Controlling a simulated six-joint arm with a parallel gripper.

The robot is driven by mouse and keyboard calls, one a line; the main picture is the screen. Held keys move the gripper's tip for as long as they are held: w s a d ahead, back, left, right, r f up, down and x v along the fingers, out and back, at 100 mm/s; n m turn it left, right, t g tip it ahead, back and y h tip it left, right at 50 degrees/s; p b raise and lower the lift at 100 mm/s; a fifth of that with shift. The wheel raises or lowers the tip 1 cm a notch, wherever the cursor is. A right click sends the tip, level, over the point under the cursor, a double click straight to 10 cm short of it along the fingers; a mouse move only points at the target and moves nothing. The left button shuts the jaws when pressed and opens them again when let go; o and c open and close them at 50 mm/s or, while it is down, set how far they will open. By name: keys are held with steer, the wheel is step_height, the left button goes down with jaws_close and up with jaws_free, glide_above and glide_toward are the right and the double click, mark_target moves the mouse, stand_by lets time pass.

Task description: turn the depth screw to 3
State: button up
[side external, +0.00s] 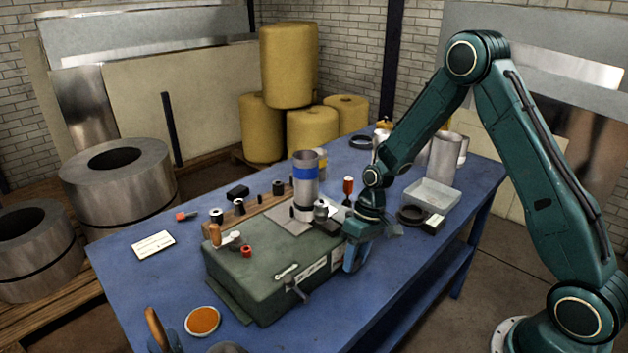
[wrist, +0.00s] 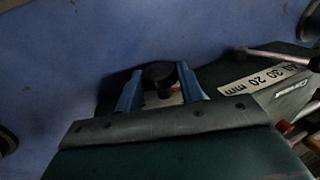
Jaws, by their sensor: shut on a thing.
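My gripper (side external: 355,256) is at the right end of the green bench machine (side external: 265,268), low against its side. In the wrist view its two blue fingers (wrist: 159,84) stand on either side of a round black knob (wrist: 158,73), which I take to be the depth screw, and are shut on it. A small reddish and pale patch shows below the knob between the fingers. No pointer or numbers for the knob are readable. In the side view my gripper hides the knob.
A scale plate (wrist: 265,77) marked in mm is on the machine's face, near a lever (wrist: 280,56).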

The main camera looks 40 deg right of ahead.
steer(key=o, duration=1)
steer(key=shift+c, duration=0.2)
steer(key=shift+r, duration=0.1)
steer(key=v, duration=1.3)
steer(key=shift+r, duration=0.35)
steer(key=shift+d, duration=0.1)
